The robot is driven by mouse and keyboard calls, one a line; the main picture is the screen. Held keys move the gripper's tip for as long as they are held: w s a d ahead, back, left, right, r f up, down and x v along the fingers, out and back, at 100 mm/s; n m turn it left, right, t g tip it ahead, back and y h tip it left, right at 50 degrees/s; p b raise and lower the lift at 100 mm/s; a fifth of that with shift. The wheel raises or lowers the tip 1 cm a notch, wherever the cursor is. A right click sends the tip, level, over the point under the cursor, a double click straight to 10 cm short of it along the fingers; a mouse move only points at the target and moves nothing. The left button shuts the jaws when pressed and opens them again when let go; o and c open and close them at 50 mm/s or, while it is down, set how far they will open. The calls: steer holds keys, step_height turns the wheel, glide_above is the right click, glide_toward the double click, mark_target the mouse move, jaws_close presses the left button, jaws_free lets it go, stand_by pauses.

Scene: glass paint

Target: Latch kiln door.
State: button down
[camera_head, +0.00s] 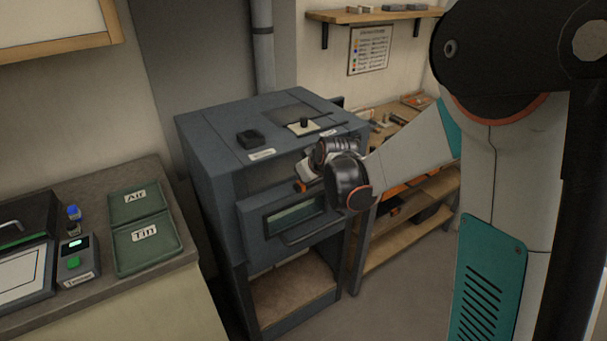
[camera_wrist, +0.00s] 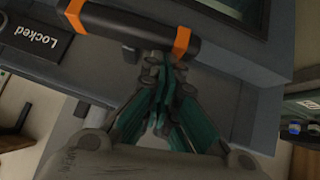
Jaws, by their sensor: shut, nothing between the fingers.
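The kiln (camera_head: 225,150) is a blue-grey box on legs in the middle of the head view. Its door (camera_head: 258,250) has a narrow window and a bar handle (camera_head: 312,232); I cannot tell if it is fully closed. In the wrist view a black bar with orange bands (camera_wrist: 135,27), apparently the latch lever, lies across the kiln front beside a "Locked" label (camera_wrist: 33,35). My gripper (camera_wrist: 164,62) is shut and empty, its fingertips close to the bar near an orange band. I cannot tell if they touch. In the head view my wrist hides most of the lever.
A counter (camera_head: 175,275) with green "Air" and "Tin" trays (camera_head: 145,232) and a small device with a green button (camera_head: 75,258) stands at left. A wooden shelf unit (camera_head: 410,235) stands right of the kiln. Bare floor (camera_head: 400,305) shows in front.

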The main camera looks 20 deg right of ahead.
mark_target(297, 191)
steer(key=f+h+b, duration=0.1)
steer(key=a+f+n+t+h+b, duration=0.1)
steer(key=b, duration=0.1)
steer(key=shift+s+a+f+n, duration=0.15)
steer(key=shift+s+a+n, duration=0.05)
steer(key=shift+n, duration=0.1)
steer(key=f+h+b, duration=0.1)
steer(key=b, duration=0.1)
steer(key=f+n+t+h+b, duration=0.1)
steer(key=h+b, duration=0.1)
steer(key=shift+a+n+t, duration=0.2)
steer(key=shift+n+t, duration=0.1)
steer(key=shift+f+b, duration=0.45)
steer(key=shift+b, duration=0.3)
steer(key=shift+d+f, duration=0.1)
steer(key=shift+f, duration=0.05)
